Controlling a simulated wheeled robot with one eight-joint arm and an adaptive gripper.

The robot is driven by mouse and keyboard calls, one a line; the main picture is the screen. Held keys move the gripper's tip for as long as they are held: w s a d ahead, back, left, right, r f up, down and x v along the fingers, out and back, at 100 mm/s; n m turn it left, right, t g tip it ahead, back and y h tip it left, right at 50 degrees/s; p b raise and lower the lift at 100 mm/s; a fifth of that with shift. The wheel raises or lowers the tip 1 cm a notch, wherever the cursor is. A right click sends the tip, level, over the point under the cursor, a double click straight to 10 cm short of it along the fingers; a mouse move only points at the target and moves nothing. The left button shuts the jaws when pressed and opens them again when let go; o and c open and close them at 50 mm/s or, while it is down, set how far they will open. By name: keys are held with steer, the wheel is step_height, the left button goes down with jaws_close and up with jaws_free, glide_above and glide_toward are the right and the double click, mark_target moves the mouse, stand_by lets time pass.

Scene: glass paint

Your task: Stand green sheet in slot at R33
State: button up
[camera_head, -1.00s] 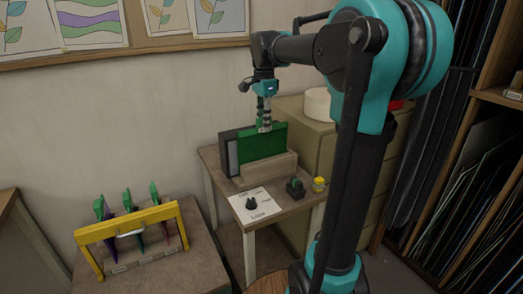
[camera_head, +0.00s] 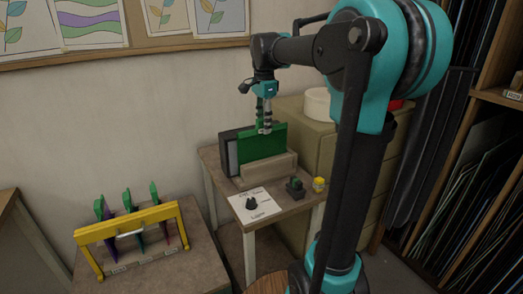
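The green sheet (camera_head: 262,143) stands upright in a pale block-like holder (camera_head: 265,170) on the small table. The holder hides its lower edge, so I cannot see how it sits in the slot. My gripper (camera_head: 264,130) points down at the sheet's top edge, overlapping it in this view. A narrow green piece shows beside the fingers; I cannot tell whether it belongs to the sheet. The fingers are too small to show whether they grip. At left, a yellow-framed rack (camera_head: 128,222) holds several coloured sheets with green tops. No label reading R33 is legible.
A dark grey panel or box (camera_head: 229,153) stands just left of the green sheet. On the table are a white paper (camera_head: 254,205) with a small dark object, a dark green block (camera_head: 295,187) and a yellow jar (camera_head: 319,184). A cabinet (camera_head: 310,125) stands close behind at right.

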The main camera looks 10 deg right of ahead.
steer(key=shift+o, duration=0.5)
steer(key=shift+r, duration=3.55)
steer(key=shift+o, duration=0.2)
steer(key=s+a+r+t+h, duration=0.1)
steer(key=s+a+r+h, duration=0.1)
steer(key=a+r+h, duration=0.5)
steer(key=d+f+y, duration=0.1)
steer(key=f, duration=0.2)
steer(key=d+f, duration=0.2)
steer(key=f, duration=0.1)
steer(key=w+d+f+y, duration=0.1)
steer(key=d+f, duration=0.1)
steer(key=f, duration=0.1)
steer(key=shift+f+y, duration=0.1)
steer(key=shift+y, duration=0.2)
steer(key=shift+w+x, duration=0.25)
steer(key=shift+x, duration=1.05)
steer(key=shift+w+x, duration=0.25)
steer(key=shift+x, duration=1.1)
steer(key=shift+s, duration=0.1)
